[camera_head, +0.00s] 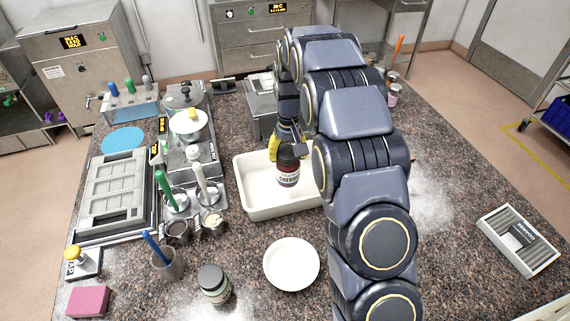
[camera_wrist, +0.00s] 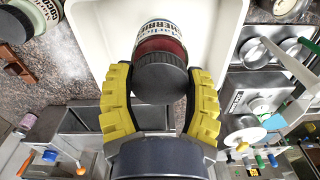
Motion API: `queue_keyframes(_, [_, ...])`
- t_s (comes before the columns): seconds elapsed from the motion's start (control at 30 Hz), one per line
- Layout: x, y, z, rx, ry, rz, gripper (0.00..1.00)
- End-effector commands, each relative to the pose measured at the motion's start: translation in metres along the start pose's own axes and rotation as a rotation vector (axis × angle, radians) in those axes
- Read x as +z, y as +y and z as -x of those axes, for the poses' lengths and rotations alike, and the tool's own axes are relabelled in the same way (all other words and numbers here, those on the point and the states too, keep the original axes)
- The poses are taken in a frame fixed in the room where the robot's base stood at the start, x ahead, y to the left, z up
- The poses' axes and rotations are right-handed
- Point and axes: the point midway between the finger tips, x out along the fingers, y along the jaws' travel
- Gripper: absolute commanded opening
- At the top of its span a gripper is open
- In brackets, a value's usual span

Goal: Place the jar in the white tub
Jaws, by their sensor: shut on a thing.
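The jar (camera_head: 288,172) has a dark lid, dark red contents and a white label that reads like "cherries". My gripper (camera_head: 287,147) is shut on the jar, with its yellow fingers on either side of the lid. In the wrist view the jar (camera_wrist: 163,45) sits between the yellow fingertips of my gripper (camera_wrist: 160,88). The white tub (camera_head: 250,207) is a shallow rectangular tray on the counter. The jar is upright over or inside the tub; I cannot tell whether its base touches the floor. My arm hides the tub's right end in the head view.
A white bowl (camera_head: 291,264) and another dark-lidded jar (camera_head: 214,284) stand in front of the tub. Utensils in round holders and small metal cups (camera_head: 214,224) crowd its left side. A metal box (camera_head: 260,108) stands behind it. The counter at the right is mostly clear.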

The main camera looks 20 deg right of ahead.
Motion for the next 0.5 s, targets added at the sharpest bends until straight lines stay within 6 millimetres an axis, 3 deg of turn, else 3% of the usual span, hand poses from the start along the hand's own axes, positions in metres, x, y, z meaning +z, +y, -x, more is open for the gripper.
queue_keyframes(0.2, [-0.028, -0.001, -0.037, -0.001, -0.004, -0.001, 0.21])
queue_keyframes(0.5, [-0.042, -0.001, -0.052, 0.000, 0.000, -0.001, 0.22])
